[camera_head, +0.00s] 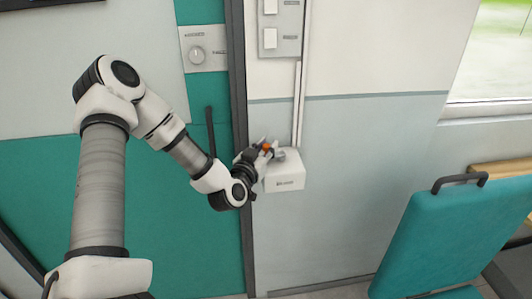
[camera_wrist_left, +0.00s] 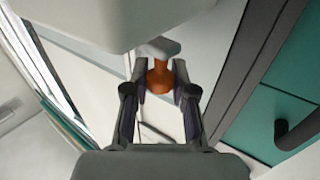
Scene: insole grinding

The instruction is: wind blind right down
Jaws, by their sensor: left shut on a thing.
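A white wall box (camera_head: 285,176) is fixed to the pale wall, right of the dark door frame. A grey crank arm (camera_wrist_left: 158,47) carries an orange handle (camera_wrist_left: 160,78), and this orange handle also shows in the head view (camera_head: 267,147). My left gripper (camera_head: 265,151) is at the box's upper left, with its fingers shut on the orange handle. In the left wrist view my gripper (camera_wrist_left: 160,88) has one finger on each side of it. The blind itself is not visible. My right gripper is out of view.
A thin vertical strip (camera_head: 298,105) runs up from the box towards a switch panel (camera_head: 281,28). A window (camera_head: 495,50) is at the upper right. A teal chair (camera_head: 440,240) stands at the lower right. A dark door handle (camera_head: 211,130) is close to my left forearm.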

